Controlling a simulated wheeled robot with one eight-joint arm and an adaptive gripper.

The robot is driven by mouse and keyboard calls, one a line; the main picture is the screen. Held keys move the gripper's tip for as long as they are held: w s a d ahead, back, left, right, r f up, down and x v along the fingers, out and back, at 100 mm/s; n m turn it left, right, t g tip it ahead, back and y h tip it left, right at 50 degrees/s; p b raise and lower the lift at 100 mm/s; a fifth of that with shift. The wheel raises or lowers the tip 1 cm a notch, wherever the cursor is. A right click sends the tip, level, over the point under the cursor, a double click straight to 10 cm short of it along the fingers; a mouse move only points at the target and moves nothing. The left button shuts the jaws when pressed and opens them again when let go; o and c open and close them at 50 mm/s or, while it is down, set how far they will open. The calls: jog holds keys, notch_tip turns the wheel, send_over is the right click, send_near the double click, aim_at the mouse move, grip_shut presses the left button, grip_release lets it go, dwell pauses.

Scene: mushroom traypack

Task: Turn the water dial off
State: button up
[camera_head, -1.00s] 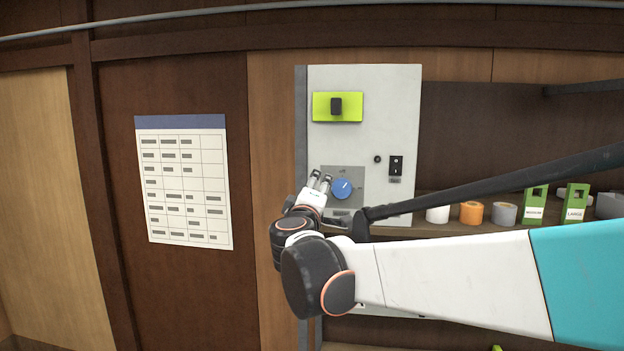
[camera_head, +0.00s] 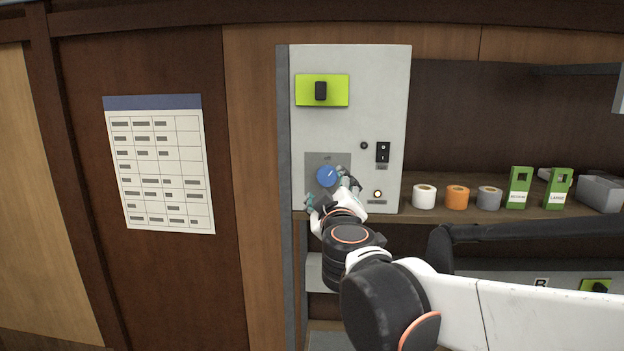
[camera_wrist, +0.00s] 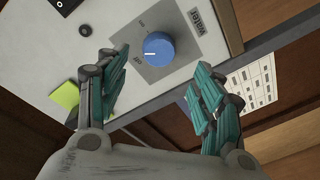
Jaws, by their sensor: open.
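The water dial (camera_head: 327,176) is a round blue knob with a white pointer line, on a grey plate low on the white control panel (camera_head: 342,130). In the wrist view the dial (camera_wrist: 158,47) sits between and just beyond the fingertips, beside a "water" label (camera_wrist: 184,22) and an "Off" mark. There its pointer line points to the left of the picture. My gripper (camera_wrist: 160,72) is open, with its teal-padded fingers on either side of the dial and apart from it. In the head view my gripper (camera_head: 328,192) is right below and in front of the dial.
A lime-green switch plate (camera_head: 308,90) is higher on the panel; a black rocker switch (camera_head: 383,152) and a round button (camera_head: 378,194) are to the right. A shelf holds tape rolls (camera_head: 457,197) and green boxes (camera_head: 519,188). A paper chart (camera_head: 160,165) hangs left.

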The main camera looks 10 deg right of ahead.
aim_at(328, 178)
jog(key=shift+w+d+p, duration=0.2)
jog(key=shift+w+d, duration=0.05)
jog(key=shift+w, duration=0.95)
jog(key=shift+w+d+p, duration=0.2)
jog(key=shift+w+d, duration=0.05)
jog(key=shift+w, duration=1)
jog(key=shift+w+d+p, duration=0.2)
jog(key=shift+w+d, duration=0.05)
jog(key=shift+w, duration=0.95)
jog(key=shift+s, duration=0.1)
jog(key=shift+c, duration=1.1)
jog(key=c, duration=0.8)
